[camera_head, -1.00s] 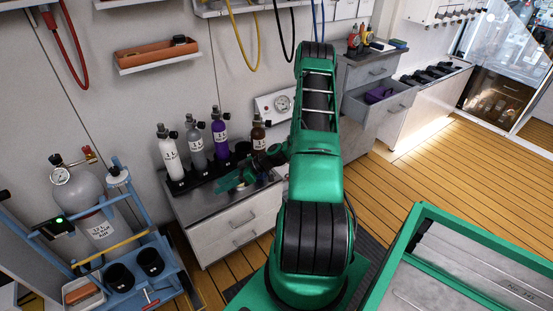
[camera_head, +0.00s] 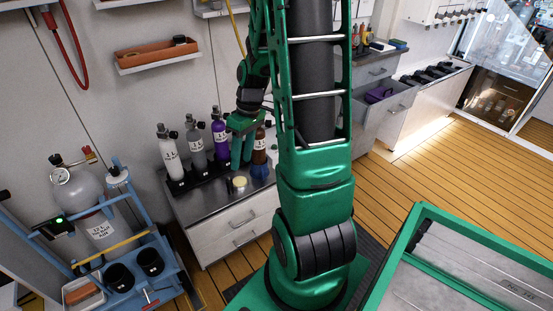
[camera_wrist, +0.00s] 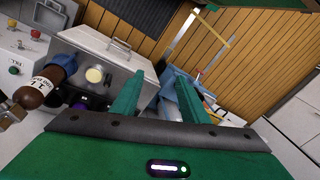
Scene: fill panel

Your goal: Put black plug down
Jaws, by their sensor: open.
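My gripper (camera_head: 242,160) points down above the grey counter (camera_head: 213,201), in front of the bottles. In the wrist view its two green fingers (camera_wrist: 158,82) stand wide apart with nothing between them. I cannot make out a separate black plug for certain in either view. A small round cream-coloured piece (camera_head: 239,182) lies on the counter below the fingers. It also shows in the wrist view (camera_wrist: 94,75), left of the fingers and apart from them, with a dark spot beside it.
White (camera_head: 169,151), grey (camera_head: 195,146), purple (camera_head: 220,131) and brown (camera_head: 259,147) bottles stand along the counter's back. A blue piece (camera_head: 260,173) is below the brown one. A blue cart (camera_head: 125,270) stands at left, and a green-rimmed tray (camera_head: 422,209) at right.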

